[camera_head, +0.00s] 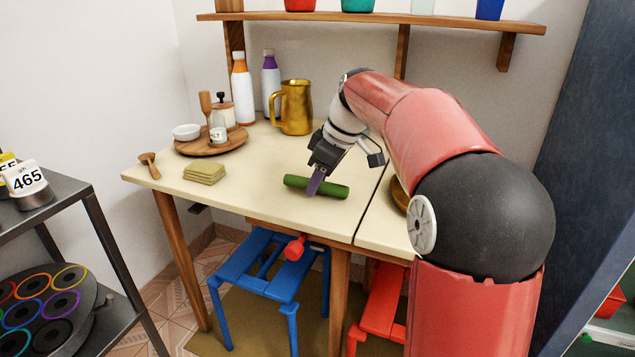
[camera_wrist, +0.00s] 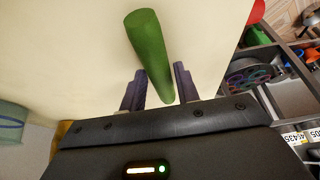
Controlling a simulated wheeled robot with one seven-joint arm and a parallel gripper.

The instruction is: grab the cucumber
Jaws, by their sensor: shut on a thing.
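The green cucumber (camera_head: 331,189) lies on the cream table near its front edge, running left to right. It also shows in the wrist view (camera_wrist: 147,42), passing between the two purple-grey fingers of my gripper (camera_wrist: 158,88). My gripper (camera_head: 314,184) reaches down over the middle of the cucumber and is shut on it. One finger hides part of the cucumber in the head view. In the head view the cucumber appears level and at the tabletop; I cannot tell whether it is lifted slightly.
The cream table (camera_head: 262,160) has free room around the cucumber. A stack of yellowish cloths (camera_head: 204,173) lies to the left. A brass pitcher (camera_head: 292,107), two bottles and a round wooden tray (camera_head: 190,149) stand behind. A blue stool (camera_head: 262,272) is below.

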